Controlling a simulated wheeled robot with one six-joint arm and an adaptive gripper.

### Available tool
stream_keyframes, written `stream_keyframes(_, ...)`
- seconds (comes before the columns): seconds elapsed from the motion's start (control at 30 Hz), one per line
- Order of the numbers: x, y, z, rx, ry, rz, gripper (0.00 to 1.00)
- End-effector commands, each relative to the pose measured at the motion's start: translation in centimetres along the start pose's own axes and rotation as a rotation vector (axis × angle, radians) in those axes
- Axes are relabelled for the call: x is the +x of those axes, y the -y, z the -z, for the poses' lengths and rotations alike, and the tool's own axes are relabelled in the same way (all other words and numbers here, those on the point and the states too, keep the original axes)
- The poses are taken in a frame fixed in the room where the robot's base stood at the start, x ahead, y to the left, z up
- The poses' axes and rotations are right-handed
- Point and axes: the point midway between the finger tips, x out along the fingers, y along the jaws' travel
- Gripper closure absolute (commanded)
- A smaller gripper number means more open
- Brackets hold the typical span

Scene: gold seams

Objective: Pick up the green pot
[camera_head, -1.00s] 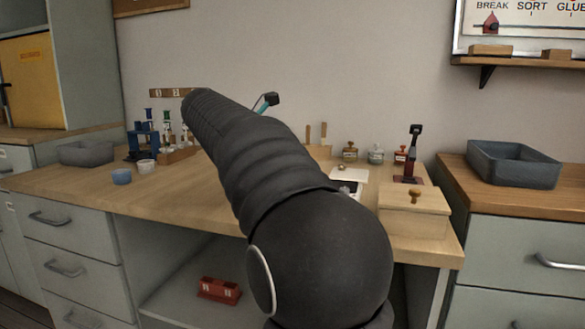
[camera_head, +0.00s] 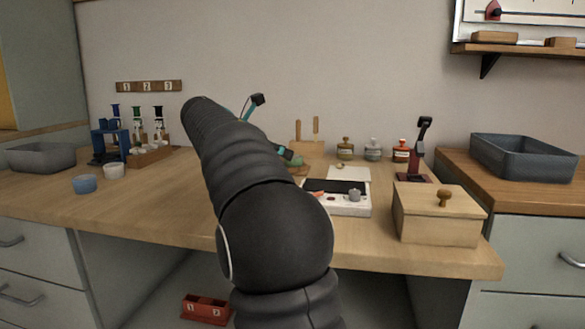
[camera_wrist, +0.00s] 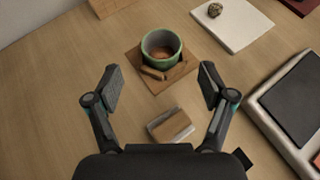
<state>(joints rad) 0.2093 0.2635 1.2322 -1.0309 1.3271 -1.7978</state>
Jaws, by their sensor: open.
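The pot is apart from both fingers. In the body camera view my arm covers much of the bench middle, and the gripper is mostly hidden behind it.
A small pale block with a brown top (camera_wrist: 171,125) lies between and below the fingers.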

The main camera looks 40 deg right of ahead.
Motion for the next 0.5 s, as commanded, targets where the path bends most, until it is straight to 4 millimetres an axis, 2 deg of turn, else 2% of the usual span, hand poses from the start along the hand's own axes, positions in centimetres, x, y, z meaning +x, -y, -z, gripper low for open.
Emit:
stream_keyframes(0.27, 1.4, 0.0, 0.0, 0.0, 0.0, -0.002, 0.18)
stream_keyframes(0.5, 4.5, 0.2, -0.4, 0.0, -0.001, -0.001, 0.18)
